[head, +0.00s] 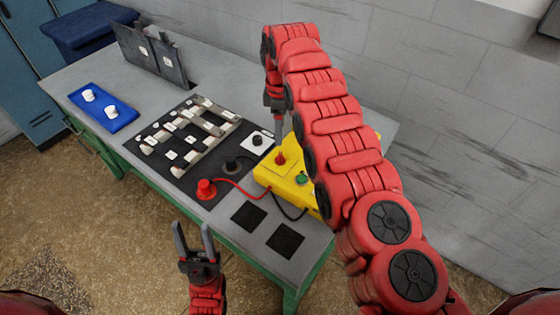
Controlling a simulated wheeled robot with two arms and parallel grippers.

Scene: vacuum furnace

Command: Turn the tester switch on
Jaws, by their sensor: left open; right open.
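The yellow tester box (268,178) sits on the right part of the grey table, partly hidden behind my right arm. On its top are a red knob (280,158) and a green round part (303,179). A white plate with a black knob (257,141) lies just left of the box. My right gripper (279,132) points down above the back of the tester, close to the red knob; its fingers are seen edge-on and hold nothing visible. My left gripper (194,236) is open and empty, in front of the table's near edge. I cannot tell the switch's setting.
A black board with several pale blocks (190,135) fills the table's middle. A red plug (206,189) has a red cable to the tester. Two black squares (285,239) lie at the near right. A blue tray (103,108) is left; dark upright panels (150,55) stand behind.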

